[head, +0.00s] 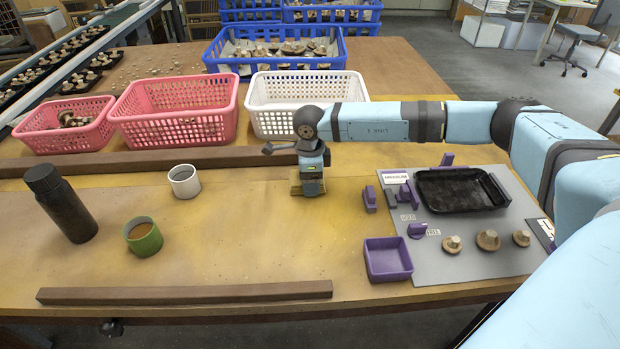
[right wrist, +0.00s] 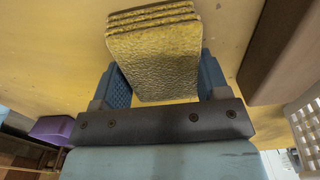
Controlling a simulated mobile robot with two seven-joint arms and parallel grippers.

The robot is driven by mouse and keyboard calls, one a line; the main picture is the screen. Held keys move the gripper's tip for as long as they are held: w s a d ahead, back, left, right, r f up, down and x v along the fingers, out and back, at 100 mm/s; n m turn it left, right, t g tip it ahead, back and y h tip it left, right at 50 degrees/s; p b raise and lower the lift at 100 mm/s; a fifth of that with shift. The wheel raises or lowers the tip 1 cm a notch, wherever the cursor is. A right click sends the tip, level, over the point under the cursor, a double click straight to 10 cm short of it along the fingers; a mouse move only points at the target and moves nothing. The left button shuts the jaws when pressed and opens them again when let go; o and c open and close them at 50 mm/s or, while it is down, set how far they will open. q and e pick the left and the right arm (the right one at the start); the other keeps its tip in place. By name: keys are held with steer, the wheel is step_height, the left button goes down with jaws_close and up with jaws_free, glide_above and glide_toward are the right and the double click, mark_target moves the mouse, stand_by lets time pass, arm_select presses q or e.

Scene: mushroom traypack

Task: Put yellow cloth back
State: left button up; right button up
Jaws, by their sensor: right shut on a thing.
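The yellow cloth (right wrist: 155,58) is folded in layers and sits between the two blue fingers of my right gripper (right wrist: 160,82), which is shut on it. In the head view my right gripper (head: 310,184) points down at the middle of the wooden table. A small part of the yellow cloth (head: 295,183) shows at its left side; my gripper hides the rest. The cloth is at or very near the table top; I cannot tell whether it touches. My left gripper is not in view.
A long brown bar (head: 150,162) lies behind, with pink baskets (head: 176,115) and a white basket (head: 285,120) beyond. A white cup (head: 184,182), green cup (head: 144,238) and black bottle (head: 62,205) stand left. A purple box (head: 388,260) and grey mat (head: 470,262) lie right. The table before my gripper is clear.

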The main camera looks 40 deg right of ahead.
steer(key=shift+f, duration=0.2)
steer(key=o, duration=0.9)
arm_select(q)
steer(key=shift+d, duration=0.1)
arm_select(e)
steer(key=shift+r, duration=0.1)
steer(key=shift+r, duration=0.25)
arm_select(q)
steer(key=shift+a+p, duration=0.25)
steer(key=shift+p, duration=0.8)
arm_select(e)
step_height(320, 180, up, 12)
steer(key=shift+f, duration=0.15)
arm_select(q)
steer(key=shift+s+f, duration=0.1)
